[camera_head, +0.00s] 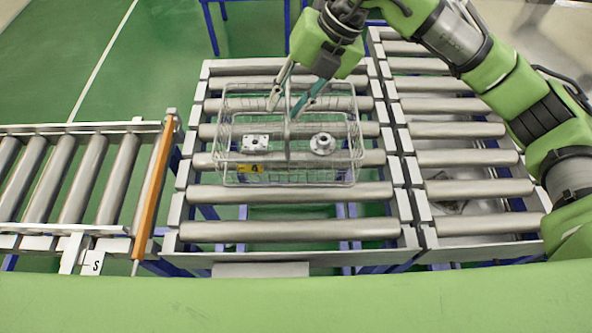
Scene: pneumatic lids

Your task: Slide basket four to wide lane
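The wire basket (352,172) stands on the rollers of the middle conveyor section. A yellow tag marked 4 (251,169) is on its front side. Inside lie a square metal plate with holes (255,143) and a round flanged metal part (322,143). A raised wire handle (288,128) crosses the basket's middle. My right gripper (285,107) points down over the basket from the back. Its two fingers are apart, one to each side of the handle, and I see no grip on it. My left gripper is not in view. No lane in view reads as wide.
A right roller section (458,130) adjoins the middle one; my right arm passes above it. On the left, a roller lane (83,180) with an S label (95,262) ends at an upright orange bar (153,190). The front rollers of the middle section are clear.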

